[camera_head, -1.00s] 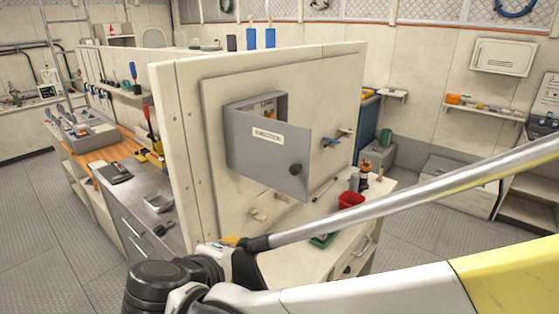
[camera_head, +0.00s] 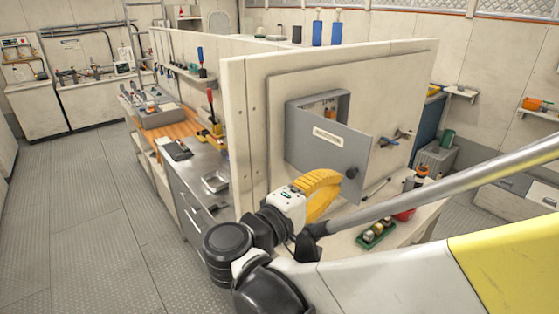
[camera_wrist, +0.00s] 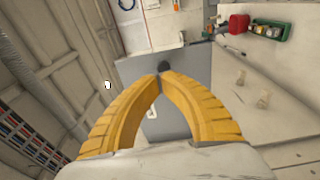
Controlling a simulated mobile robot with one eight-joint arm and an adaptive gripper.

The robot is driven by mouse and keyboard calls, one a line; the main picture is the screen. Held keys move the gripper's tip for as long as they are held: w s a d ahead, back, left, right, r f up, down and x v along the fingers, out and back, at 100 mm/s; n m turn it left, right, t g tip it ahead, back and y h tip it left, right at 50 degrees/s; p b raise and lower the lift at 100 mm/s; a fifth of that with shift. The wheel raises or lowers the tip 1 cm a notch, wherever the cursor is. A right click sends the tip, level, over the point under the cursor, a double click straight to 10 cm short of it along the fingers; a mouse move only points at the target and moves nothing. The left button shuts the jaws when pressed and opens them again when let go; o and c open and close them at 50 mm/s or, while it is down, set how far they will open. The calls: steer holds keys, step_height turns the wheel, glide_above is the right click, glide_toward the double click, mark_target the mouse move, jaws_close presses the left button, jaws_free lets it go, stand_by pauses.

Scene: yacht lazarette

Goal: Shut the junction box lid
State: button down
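The junction box (camera_head: 343,100) is mounted on the cream wall panel. Its grey lid (camera_head: 312,155) stands open, swung out from the box, with a pale label and a dark knob (camera_head: 352,173) near its free edge. My gripper (camera_head: 337,177) has yellow fingers and is in front of the lid's lower part, close to the knob. In the wrist view the lid (camera_wrist: 135,70) lies beyond the fingers. The fingertips (camera_wrist: 159,77) meet or nearly meet, with the knob (camera_wrist: 164,67) just past them. Nothing shows held between them; contact with the lid cannot be told.
A counter below the box carries a green tray (camera_head: 376,235) of small items, a red cup (camera_head: 404,214) and an orange-topped bottle (camera_head: 421,174). Valve handles (camera_head: 397,138) stick out right of the lid. A steel workbench (camera_head: 190,170) is left of the panel. Floor at left is clear.

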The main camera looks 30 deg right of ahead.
mark_target(350, 172)
steer(key=shift+w+d, duration=0.2)
steer(key=shift+d, duration=0.75)
steer(key=shift+w+d, duration=0.15)
steer(key=shift+d, duration=0.75)
steer(key=shift+d, duration=0.1)
steer(key=shift+s+d+r+n+t, duration=0.15)
steer(key=shift+d+n+t, duration=0.15)
steer(key=shift+d+t, duration=0.2)
steer(key=d+n+t+y+p, duration=0.1)
steer(key=d+n+t, duration=0.1)
steer(key=d+t, duration=0.1)
steer(key=shift+d+t, duration=0.3)
steer(key=shift+d, duration=0.55)
steer(key=w+d+n+t+y+b, duration=0.1)
steer(key=w+d+b, duration=0.3)
steer(key=w+d, duration=1.2)
steer(key=shift+w+d+n+t+y, duration=0.3)
steer(key=shift+w+n+t, duration=0.15)
steer(key=shift+w, duration=0.25)
